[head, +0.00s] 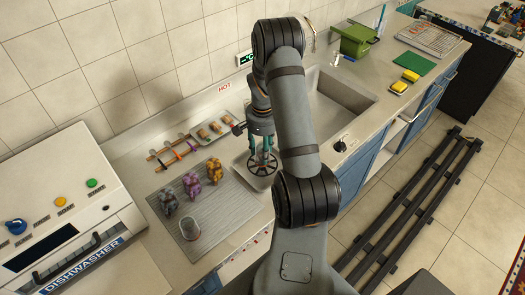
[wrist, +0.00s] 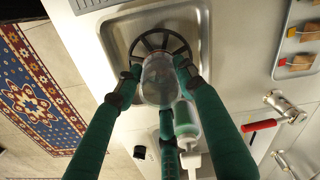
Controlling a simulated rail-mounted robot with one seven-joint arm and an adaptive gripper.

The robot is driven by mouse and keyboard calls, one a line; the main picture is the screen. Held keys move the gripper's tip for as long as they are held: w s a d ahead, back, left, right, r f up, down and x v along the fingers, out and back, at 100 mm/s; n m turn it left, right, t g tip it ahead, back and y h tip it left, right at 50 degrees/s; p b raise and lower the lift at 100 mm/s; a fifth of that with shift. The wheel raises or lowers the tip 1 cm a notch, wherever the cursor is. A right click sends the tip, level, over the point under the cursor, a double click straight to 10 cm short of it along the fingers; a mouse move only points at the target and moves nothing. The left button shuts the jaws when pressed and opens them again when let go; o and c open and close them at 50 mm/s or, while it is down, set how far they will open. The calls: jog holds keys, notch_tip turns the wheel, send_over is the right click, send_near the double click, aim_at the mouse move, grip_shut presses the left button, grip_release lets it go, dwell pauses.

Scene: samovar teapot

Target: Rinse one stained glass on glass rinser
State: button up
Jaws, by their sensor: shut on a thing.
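My gripper (wrist: 155,76) is shut on a clear, cloudy glass (wrist: 158,88), with its green fingers on both sides of it. The glass is over the glass rinser (wrist: 148,38), a dark spoked ring set in a shallow metal basin (wrist: 202,22). I cannot tell whether the glass touches the ring. In the head view my gripper (head: 262,148) points down over the rinser (head: 262,166), and the held glass is hard to make out there. Another clear glass (head: 188,229) stands on the ridged drain mat (head: 222,222).
Several lumpy coloured figures (head: 191,185) stand on the mat. The dishwasher (head: 60,215) is at left, the sink (head: 335,105) at right. A bottle (wrist: 186,118) shows near the fingers.

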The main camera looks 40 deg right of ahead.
jog(key=shift+f+b, duration=0.95)
dwell(3.0)
jog(key=shift+r, duration=0.35)
dwell(0.9)
jog(key=o, duration=0.6)
jog(key=c, duration=0.5)
jog(key=shift+r, duration=0.15)
jog(key=shift+r+p, duration=1)
jog(key=shift+r, duration=0.4)
jog(key=shift+r+p, duration=1.45)
jog(key=shift+r, duration=0.8)
